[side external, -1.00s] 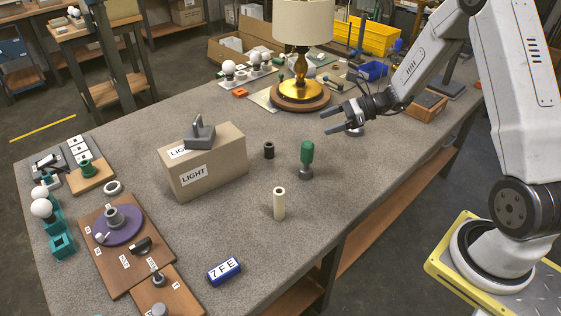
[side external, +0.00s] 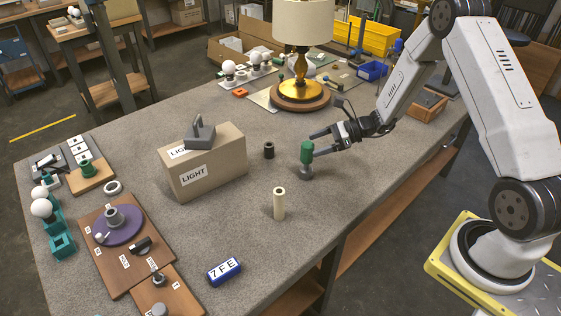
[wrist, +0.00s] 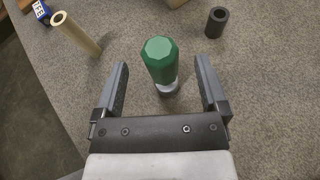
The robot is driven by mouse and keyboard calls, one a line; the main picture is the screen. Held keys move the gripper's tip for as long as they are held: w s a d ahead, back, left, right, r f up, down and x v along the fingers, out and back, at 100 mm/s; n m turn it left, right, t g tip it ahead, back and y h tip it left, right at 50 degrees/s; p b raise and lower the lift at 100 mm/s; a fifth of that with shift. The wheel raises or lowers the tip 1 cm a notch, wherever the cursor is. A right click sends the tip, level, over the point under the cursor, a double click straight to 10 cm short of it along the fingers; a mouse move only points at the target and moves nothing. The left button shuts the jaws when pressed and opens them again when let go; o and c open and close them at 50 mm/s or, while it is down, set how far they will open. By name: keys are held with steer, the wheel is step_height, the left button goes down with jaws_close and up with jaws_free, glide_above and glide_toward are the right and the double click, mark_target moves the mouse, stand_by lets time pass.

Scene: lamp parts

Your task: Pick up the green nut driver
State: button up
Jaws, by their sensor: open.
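The green nut driver (side external: 307,152) stands upright on the grey table, its green handle up and its grey socket end down. In the wrist view the green nut driver (wrist: 160,60) lies between the two fingers, near their tips. My gripper (side external: 320,141) is open and level with the handle, with a finger on either side of it. In the wrist view there is a visible gap between each finger of my gripper (wrist: 160,66) and the handle. Whether a finger touches it cannot be told from the side view.
A cream tube (side external: 279,204) stands in front, and a short black cylinder (side external: 269,150) stands to the left. A cardboard box (side external: 205,164) with a grey part on top is farther left. The brass lamp (side external: 300,75) stands behind. The table around the driver is otherwise clear.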

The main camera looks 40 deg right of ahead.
mark_target(302, 149)
steer(key=shift+w, duration=0.1)
steer(key=shift+x, duration=2.55)
steer(key=shift+f, duration=0.1)
steer(key=shift+c, duration=0.2)
jaws_close()
